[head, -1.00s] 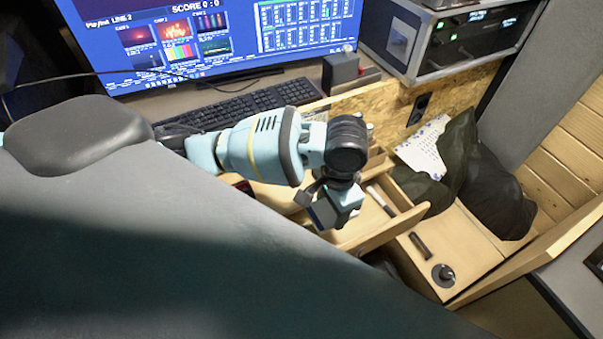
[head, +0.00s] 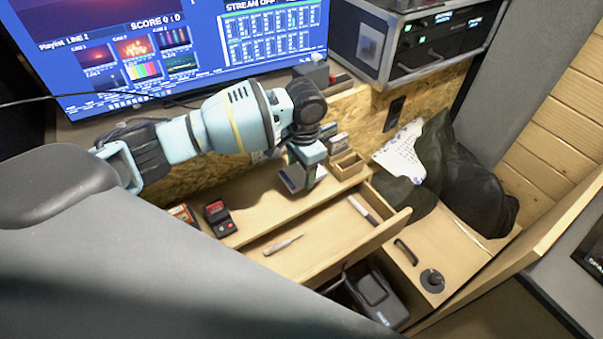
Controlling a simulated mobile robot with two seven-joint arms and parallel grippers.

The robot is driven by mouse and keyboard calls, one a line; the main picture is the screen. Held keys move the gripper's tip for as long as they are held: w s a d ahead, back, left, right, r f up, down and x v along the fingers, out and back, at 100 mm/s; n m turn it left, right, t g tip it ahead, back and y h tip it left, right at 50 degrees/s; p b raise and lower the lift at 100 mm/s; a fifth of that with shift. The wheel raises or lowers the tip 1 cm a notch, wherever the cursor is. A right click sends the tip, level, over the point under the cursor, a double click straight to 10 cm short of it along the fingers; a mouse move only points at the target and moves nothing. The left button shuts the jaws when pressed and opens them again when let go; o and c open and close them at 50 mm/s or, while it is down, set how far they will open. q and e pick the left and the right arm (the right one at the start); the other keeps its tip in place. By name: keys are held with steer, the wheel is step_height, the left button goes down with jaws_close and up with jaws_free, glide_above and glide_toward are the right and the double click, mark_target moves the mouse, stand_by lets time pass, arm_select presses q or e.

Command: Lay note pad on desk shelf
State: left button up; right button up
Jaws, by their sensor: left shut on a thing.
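My left gripper (head: 300,172) points down over the light wooden desk shelf (head: 252,212), near its back right part. The gripper hides much of the pad, and I cannot tell whether the pad touches the shelf. My right gripper is not in view.
An open drawer (head: 340,243) below the shelf holds a screwdriver (head: 283,245) and a pen (head: 362,210). A black and red device (head: 219,218) stands on the shelf's left; small boxes (head: 347,165) stand right of the gripper. Dark bags (head: 470,190) lie farther right.

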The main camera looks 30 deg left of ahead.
mark_target(301, 170)
arm_select(q)
steer(key=shift+w+a, duration=0.2)
steer(key=shift+w, duration=0.05)
steer(key=shift+w+a+f, duration=0.15)
steer(key=shift+f, duration=1.6)
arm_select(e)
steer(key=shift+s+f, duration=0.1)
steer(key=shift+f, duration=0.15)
arm_select(q)
steer(key=shift+f, duration=0.1)
steer(key=o, duration=1)
steer(key=r, duration=0.7)
steer(key=r+p, duration=0.1)
steer(key=r, duration=0.3)
steer(key=shift+w+d+r, duration=0.1)
steer(key=shift+w+d, duration=0.05)
steer(key=shift+d, duration=0.1)
steer(key=shift+r, duration=0.5)
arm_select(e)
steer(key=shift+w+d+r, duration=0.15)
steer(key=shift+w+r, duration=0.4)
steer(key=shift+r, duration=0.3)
